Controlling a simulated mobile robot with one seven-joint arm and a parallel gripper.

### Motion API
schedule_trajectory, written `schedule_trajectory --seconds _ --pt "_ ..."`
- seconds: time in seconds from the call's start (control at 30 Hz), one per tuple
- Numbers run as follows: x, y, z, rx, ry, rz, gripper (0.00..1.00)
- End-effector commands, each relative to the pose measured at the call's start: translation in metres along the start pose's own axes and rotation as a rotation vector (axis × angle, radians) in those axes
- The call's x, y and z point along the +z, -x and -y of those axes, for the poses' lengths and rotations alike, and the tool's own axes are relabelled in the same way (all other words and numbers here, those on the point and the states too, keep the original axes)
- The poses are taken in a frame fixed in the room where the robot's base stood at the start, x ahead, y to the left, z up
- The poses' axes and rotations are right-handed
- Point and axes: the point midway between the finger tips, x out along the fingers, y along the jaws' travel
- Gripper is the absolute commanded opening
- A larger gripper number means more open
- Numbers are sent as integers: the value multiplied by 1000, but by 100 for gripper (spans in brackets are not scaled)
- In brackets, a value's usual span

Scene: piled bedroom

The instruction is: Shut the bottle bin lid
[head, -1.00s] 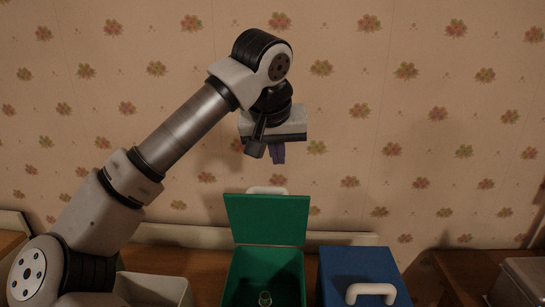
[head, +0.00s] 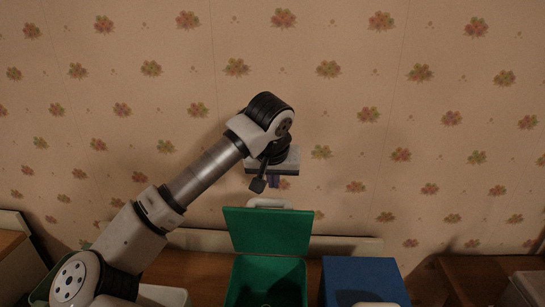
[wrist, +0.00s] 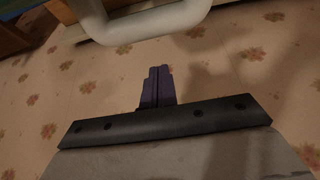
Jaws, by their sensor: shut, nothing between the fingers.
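The green bin (head: 236,285) stands at the bottom centre of the head view. Its green lid (head: 270,232) stands raised at the back, so the bin is open. A white handle (head: 289,204) is on the lid's far side, near its top edge; the handle also shows at the top of the wrist view (wrist: 142,24). My gripper (head: 273,185) is shut and empty, close above the handle in the head view. In the wrist view its dark fingers (wrist: 157,86) are together and apart from the handle. The inside of the bin is mostly dark.
A blue bin (head: 362,280) with a shut lid and a white handle (head: 375,304) stands to the right. A pale bin (head: 163,296) stands to the left, partly behind my arm. The flower-papered wall (head: 430,130) rises behind. Wooden furniture (head: 470,280) is at the right.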

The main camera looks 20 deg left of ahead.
Motion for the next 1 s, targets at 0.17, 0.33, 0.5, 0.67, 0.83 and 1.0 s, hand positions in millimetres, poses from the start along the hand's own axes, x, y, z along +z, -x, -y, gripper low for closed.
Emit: schedule_trajectory --seconds 0.17,0.33,0.5,0.67,0.83,1.0 --pt "20 14 0 2 -2 -4 0" --pt "30 16 1 0 0 -5 0" --pt "33 16 0 0 0 -5 0" --pt "33 16 0 0 0 -5 0" --pt "34 15 1 -1 0 -15 0" --pt "38 13 5 -1 0 -69 0"
